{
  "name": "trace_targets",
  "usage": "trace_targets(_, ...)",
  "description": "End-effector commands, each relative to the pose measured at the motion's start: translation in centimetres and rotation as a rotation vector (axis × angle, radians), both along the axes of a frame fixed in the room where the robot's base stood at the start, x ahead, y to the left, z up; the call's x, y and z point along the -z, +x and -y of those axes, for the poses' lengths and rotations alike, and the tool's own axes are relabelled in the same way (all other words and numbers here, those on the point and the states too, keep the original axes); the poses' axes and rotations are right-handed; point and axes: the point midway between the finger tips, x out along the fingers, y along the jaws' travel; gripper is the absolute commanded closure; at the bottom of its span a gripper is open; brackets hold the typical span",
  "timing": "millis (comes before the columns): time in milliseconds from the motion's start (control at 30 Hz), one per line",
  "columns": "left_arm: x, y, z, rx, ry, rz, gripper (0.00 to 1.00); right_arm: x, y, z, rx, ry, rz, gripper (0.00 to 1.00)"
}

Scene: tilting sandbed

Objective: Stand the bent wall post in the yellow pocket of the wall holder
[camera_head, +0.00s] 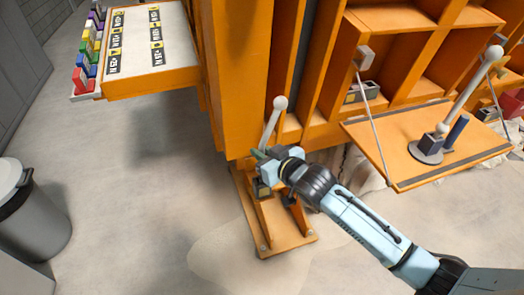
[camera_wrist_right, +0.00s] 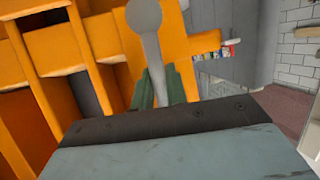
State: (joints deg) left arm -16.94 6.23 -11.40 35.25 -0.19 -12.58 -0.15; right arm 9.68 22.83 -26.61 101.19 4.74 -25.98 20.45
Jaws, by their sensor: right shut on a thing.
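My right gripper (camera_head: 264,154) is shut on a pale grey rod with a ball top (camera_head: 274,118), low in front of the orange cabinet. In the right wrist view the rod (camera_wrist_right: 157,68) stands between the green fingers (camera_wrist_right: 155,88), its ball above them. The rod's lower end is hidden by the gripper. I cannot clearly pick out the bent wall post. No yellow pocket of a wall holder can be made out with certainty. A rack of coloured pieces (camera_head: 85,88) hangs at the left edge of the upper table. My left gripper is not in view.
An orange footed stand (camera_head: 264,247) is under my right gripper. A fold-down shelf (camera_head: 405,178) on the right carries another ball-topped rod (camera_head: 468,92) on a round base. A grey bin (camera_head: 38,230) stands at the left. The floor between is clear.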

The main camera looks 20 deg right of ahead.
Motion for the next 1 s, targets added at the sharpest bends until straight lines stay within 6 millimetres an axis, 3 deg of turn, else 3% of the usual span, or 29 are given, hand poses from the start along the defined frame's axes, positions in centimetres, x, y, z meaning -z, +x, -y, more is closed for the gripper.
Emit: trace_targets(1000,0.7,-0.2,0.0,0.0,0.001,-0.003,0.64,1.8,0.0,0.0,0.0,0.0,0.001,1.0)
